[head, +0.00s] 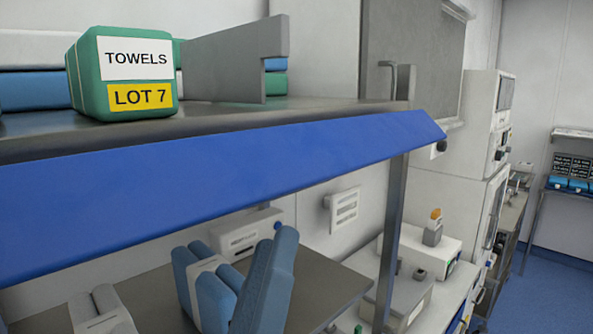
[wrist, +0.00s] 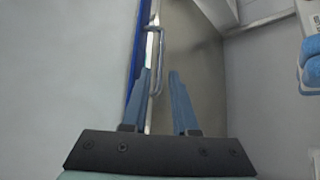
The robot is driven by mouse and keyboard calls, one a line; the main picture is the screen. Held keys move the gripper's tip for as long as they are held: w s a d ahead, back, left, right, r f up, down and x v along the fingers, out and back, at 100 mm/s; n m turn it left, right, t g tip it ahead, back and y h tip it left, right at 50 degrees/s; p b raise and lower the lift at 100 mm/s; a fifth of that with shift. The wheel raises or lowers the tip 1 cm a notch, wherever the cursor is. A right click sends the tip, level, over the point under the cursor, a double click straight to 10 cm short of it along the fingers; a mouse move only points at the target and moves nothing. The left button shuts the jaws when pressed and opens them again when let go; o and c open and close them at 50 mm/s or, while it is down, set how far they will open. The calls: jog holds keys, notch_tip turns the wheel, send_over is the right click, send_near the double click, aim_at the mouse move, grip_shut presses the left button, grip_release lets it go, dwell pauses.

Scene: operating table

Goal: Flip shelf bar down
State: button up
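In the head view a thin grey bar (head: 393,82) with a bent top stands upright at the right end of the upper shelf (head: 330,106), beside a short flat metal post. In the wrist view a slim metal bar (wrist: 161,45), bent at its ends, runs along the shelf edge by a blue strip. My gripper (wrist: 159,71) has two blue fingers spread apart, with the lower part of this bar showing between them. I cannot tell the depth between fingers and bar, and no contact is clear. I cannot make out my gripper in the head view.
A green towels pack (head: 124,72) and a grey divider (head: 225,60) stand on the upper shelf. A wide blue strip (head: 200,175) lines its front. Blue bundles (head: 268,285) stand on the lower shelf. White equipment (head: 480,130) is at the right. The shelf's right end is fairly clear.

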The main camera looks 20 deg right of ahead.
aim_at(296, 163)
jog(key=p+x, duration=0.7)
jog(key=x, duration=0.3)
jog(key=shift+a+r, duration=0.1)
jog(key=shift+r, duration=0.1)
jog(key=shift+w+d+r, duration=0.1)
jog(key=shift+w+d, duration=0.15)
jog(key=shift+w, duration=0.05)
grip_shut()
